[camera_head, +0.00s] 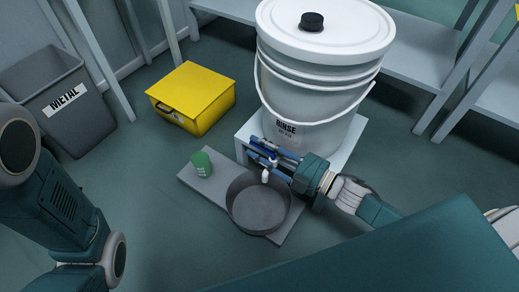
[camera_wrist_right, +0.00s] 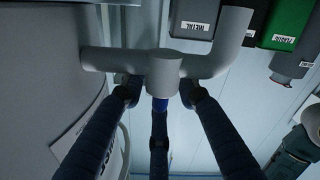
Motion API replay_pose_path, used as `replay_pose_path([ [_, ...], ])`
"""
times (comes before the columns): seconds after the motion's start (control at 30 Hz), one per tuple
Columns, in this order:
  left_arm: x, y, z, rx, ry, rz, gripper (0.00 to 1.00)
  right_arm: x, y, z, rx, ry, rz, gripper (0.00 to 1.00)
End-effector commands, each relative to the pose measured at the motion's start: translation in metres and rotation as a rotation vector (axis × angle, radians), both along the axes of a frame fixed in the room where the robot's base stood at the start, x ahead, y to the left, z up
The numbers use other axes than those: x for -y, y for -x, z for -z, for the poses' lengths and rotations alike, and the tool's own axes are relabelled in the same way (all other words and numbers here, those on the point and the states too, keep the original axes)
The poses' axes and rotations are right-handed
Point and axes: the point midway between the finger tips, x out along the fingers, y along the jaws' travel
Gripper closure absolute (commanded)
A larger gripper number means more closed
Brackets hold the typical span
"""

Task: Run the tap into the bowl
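A white bucket (camera_head: 305,90) labelled RINSE stands on a low white stand. Its tap is mostly hidden behind my right gripper in the head view; a pale spout (camera_head: 265,176) shows just above the grey bowl's back rim. The round grey bowl (camera_head: 258,205) looks empty and sits on a grey board (camera_head: 293,222). My right gripper (camera_head: 256,150) is at the bucket's low front. In the right wrist view its dark fingers are apart, with the grey tap (camera_wrist_right: 163,72) between and just beyond their tips. I cannot tell if they touch it. My left gripper is out of view.
A green container (camera_head: 201,163) stands on the board, left of the bowl. A yellow box (camera_head: 192,97) and a grey METAL bin (camera_head: 62,100) stand on the floor at left. Shelves stand behind and to the right. The floor left of the board is clear.

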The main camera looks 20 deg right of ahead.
Motion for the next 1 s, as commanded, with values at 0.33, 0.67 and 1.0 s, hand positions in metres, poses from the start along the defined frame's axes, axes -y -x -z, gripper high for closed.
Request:
replay_pose_path([
  [0.33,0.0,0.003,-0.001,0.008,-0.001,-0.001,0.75,-0.003,-0.003,0.0,-0.001,-0.001,0.0,0.73],
  [0.67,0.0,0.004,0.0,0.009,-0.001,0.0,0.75,-0.003,-0.003,0.0,-0.001,-0.001,0.0,1.0],
  [1.0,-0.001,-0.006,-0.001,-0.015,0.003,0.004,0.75,-0.007,0.001,-0.001,0.001,0.0,-0.125,1.0],
])
